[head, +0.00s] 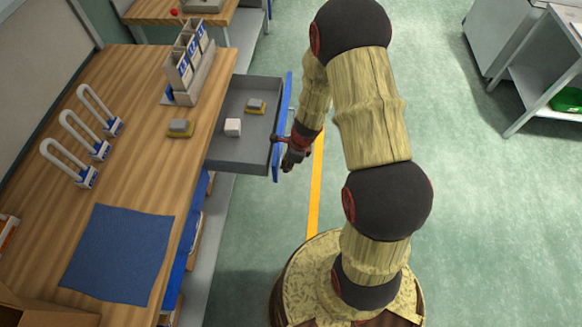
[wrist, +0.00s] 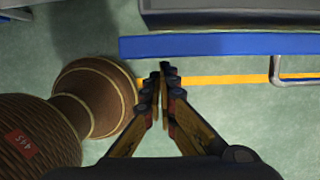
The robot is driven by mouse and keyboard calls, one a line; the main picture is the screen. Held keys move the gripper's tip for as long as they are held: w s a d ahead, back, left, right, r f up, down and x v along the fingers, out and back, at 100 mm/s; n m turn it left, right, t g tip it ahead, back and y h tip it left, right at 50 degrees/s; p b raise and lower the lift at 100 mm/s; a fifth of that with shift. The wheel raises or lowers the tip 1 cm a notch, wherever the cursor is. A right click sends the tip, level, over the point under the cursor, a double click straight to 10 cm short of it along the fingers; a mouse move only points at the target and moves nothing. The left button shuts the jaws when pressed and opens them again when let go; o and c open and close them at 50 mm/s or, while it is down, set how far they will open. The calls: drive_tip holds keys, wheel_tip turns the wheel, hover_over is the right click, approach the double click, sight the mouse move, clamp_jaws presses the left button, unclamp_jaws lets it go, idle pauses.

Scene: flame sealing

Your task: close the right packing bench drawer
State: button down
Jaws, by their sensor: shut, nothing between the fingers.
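The packing bench drawer (head: 240,151) stands pulled out from the bench's right side in the head view. It has a grey tray and a blue front (head: 283,110). Inside lie a white block (head: 232,127) and a yellow-grey block (head: 256,105). My gripper (head: 287,163) is on the outer side of the front, near its lower end. In the wrist view my gripper (wrist: 162,72) is shut and empty, just below the blue front (wrist: 215,45). The metal handle (wrist: 290,78) is to the right, apart from the fingers. I cannot tell whether the fingertips touch the front.
The wooden bench top (head: 125,150) carries a blue mat (head: 118,254), several white-handled tools (head: 78,150), a grey holder (head: 188,70) and another yellow-grey block (head: 180,128). A grey shelf unit (head: 540,60) stands at the far right. Green floor (head: 480,200) is clear.

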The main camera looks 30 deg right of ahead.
sight(214, 160)
drive_tip(key=shift+a, duration=0.1)
drive_tip(key=w+a+p, duration=0.4)
drive_tip(key=w+a, duration=0.1)
drive_tip(key=a, duration=0.2)
drive_tip(key=w+a+p, duration=0.5)
drive_tip(key=a, duration=0.3)
drive_tip(key=w+a+p, duration=0.5)
drive_tip(key=a, duration=0.2)
drive_tip(key=shift+a, duration=0.15)
drive_tip(key=shift+w+a, duration=0.1)
drive_tip(key=shift+w, duration=0.15)
